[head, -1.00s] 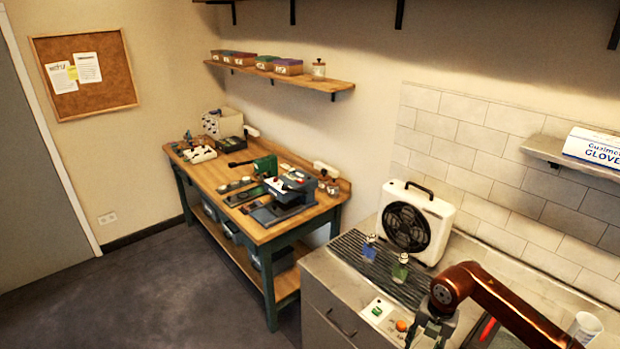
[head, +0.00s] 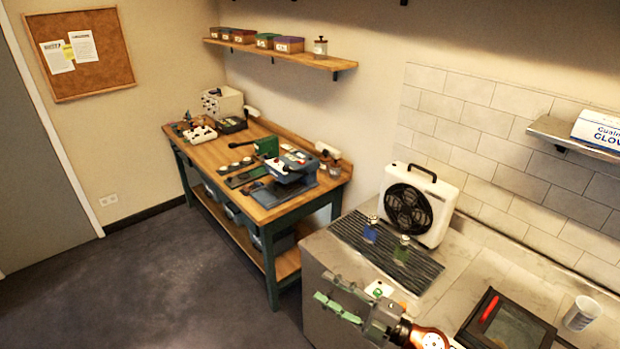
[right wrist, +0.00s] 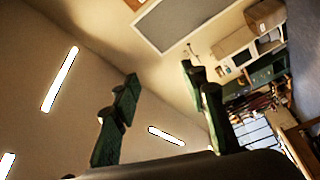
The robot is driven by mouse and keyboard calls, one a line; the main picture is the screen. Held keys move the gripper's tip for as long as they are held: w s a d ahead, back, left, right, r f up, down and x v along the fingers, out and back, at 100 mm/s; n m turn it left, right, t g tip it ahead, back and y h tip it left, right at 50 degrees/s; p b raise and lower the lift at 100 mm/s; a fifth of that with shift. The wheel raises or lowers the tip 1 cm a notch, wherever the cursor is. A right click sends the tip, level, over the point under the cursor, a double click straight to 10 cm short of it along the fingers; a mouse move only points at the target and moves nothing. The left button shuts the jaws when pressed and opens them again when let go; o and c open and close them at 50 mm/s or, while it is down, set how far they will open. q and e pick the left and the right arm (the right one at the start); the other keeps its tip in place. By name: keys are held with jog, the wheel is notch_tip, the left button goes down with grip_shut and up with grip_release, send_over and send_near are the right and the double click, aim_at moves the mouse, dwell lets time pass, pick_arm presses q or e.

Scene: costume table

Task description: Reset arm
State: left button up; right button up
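My right gripper (head: 323,285) shows at the bottom of the head view, over the front edge of the steel counter (head: 455,300). Its green fingers point left and are spread apart with nothing between them. In the right wrist view the same two fingers (right wrist: 158,75) stand apart and empty, with a wall, ceiling lights and distant shelves behind them. Part of my copper-coloured right arm shows at the bottom edge of the head view. My left gripper is not in view.
A white fan (head: 418,206) stands at the back of the counter. Two small bottles, one blue (head: 371,229) and one green (head: 402,249), stand on a ribbed mat. A dark tray (head: 545,325) and a white cup (head: 582,313) are at right. A wooden workbench (head: 205,153) stands behind.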

jog(key=w+d+f+m+t+h, duration=0.1)
jog(key=w+d+m+t+h, duration=0.1)
jog(key=d+m+t+h, duration=0.45)
jog(key=w+d+f+m+t+h, duration=0.1)
jog(key=w+d+m+t+h, duration=0.2)
jog(key=d+m, duration=0.6)
jog(key=s+d+f+m+g+h, duration=0.3)
jog(key=s+d+f+m+h, duration=0.15)
jog(key=d+f, duration=0.35)
jog(key=s+d+f+m+g+h, duration=0.3)
jog(key=s+d+f+h, duration=0.15)
jog(key=d+f, duration=0.4)
jog(key=s+a+f+m+g, duration=0.1)
jog(key=s+f+g, duration=0.4)
jog(key=s+f, duration=0.55)
jog(key=s+a+f+m+g, duration=0.1)
jog(key=s+f+g, duration=0.55)
jog(key=s, duration=0.75)
notch_tip(320, 180, down, 32)
jog(key=s+y+b, duration=0.1)
jog(key=b, duration=0.1)
pick_arm(q)
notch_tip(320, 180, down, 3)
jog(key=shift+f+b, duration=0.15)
jog(key=shift+b, duration=0.5)
pick_arm(e)
jog(key=s+f+n+g, duration=0.1)
jog(key=s+f, duration=1.8)
jog(key=shift+s+a, duration=0.2)
jog(key=shift+a, duration=0.15)
